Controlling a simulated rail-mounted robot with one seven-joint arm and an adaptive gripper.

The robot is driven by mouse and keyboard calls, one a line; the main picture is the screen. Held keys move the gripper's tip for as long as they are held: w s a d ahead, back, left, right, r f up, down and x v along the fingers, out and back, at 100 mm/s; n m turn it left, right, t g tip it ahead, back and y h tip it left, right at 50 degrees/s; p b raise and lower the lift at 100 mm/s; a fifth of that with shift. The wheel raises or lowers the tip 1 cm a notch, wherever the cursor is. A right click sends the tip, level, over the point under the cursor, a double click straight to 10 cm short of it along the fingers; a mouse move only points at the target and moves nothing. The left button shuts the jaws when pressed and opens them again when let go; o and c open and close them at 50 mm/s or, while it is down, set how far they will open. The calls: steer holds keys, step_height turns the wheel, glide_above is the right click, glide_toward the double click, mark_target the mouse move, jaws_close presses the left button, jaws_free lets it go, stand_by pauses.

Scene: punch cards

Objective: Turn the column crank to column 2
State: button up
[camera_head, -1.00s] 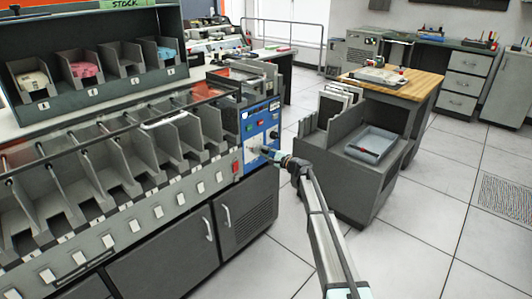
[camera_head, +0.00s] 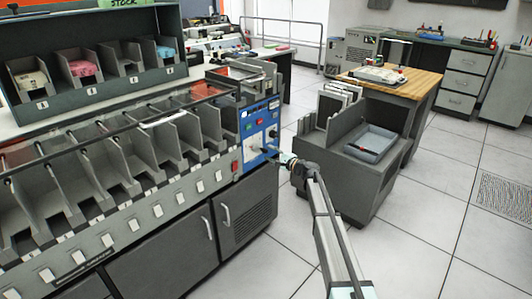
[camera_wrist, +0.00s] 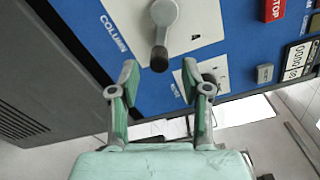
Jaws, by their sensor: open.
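The column crank (camera_wrist: 164,22) shows in the wrist view at the top centre, a grey lever with a dark knob (camera_wrist: 159,58) at its lower end. It sits on a pale plate (camera_wrist: 128,15) with the word COLUMN beside it, on a blue control panel (camera_wrist: 240,60). My gripper (camera_wrist: 166,78) is open, its two green-and-grey fingers apart just below the knob, with nothing between them. In the head view my gripper (camera_head: 268,157) is at the blue panel (camera_head: 258,125) on the sorter's right end. The column number the crank points to cannot be read.
A red STOP button (camera_wrist: 275,8) and a counter (camera_wrist: 297,60) are right of the crank. Another pale plate with a small control (camera_wrist: 220,70) lies near my right finger. A grey cart with a tray (camera_head: 370,143) stands to the right; open floor lies before it.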

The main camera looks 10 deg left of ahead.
steer(key=v, duration=0.8)
steer(key=shift+f, duration=0.1)
